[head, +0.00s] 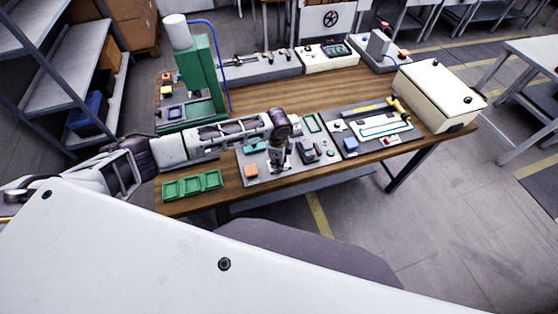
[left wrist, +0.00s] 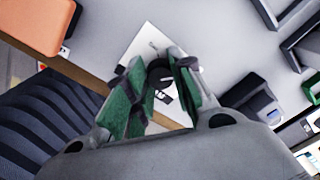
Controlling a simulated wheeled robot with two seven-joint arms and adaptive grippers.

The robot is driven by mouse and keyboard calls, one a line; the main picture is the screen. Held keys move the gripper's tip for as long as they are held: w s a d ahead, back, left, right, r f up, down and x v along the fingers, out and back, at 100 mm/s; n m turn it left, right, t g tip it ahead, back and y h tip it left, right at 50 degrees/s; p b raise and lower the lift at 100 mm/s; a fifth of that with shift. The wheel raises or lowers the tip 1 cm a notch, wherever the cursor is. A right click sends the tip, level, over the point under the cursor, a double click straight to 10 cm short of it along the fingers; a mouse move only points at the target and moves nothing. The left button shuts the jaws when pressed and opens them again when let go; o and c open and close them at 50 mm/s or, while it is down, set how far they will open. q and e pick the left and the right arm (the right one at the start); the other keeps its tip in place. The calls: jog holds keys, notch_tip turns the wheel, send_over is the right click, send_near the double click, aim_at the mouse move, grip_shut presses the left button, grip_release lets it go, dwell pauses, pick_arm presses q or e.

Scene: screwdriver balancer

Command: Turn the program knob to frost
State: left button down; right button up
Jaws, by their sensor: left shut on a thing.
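My left gripper (head: 279,162) reaches down onto the grey panel (head: 262,180) at the table's front edge. In the left wrist view its green-padded fingers (left wrist: 160,82) are shut on a small dark round knob (left wrist: 159,73). The knob stands on a white plate (left wrist: 142,44) with small dark print. The print is too small to read, so I cannot tell which mark the knob points at. In the head view the gripper hides the knob. My right gripper is not in view.
An orange block (head: 251,171) lies to the left on the panel, and a dark device (head: 309,151) stands to the right. Green trays (head: 192,185) lie at the table's left front. A green press (head: 203,80) and a cream box (head: 437,96) stand farther off.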

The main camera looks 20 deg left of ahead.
pick_arm(q)
jog(key=c, duration=1.2)
grip_release()
jog(key=shift+r, duration=0.1)
jog(key=shift+s+r, duration=0.15)
jog(key=shift+r, duration=2.85)
jog(key=shift+s+r, duration=0.15)
jog(key=shift+r, duration=2.8)
jog(key=shift+f, duration=0.1)
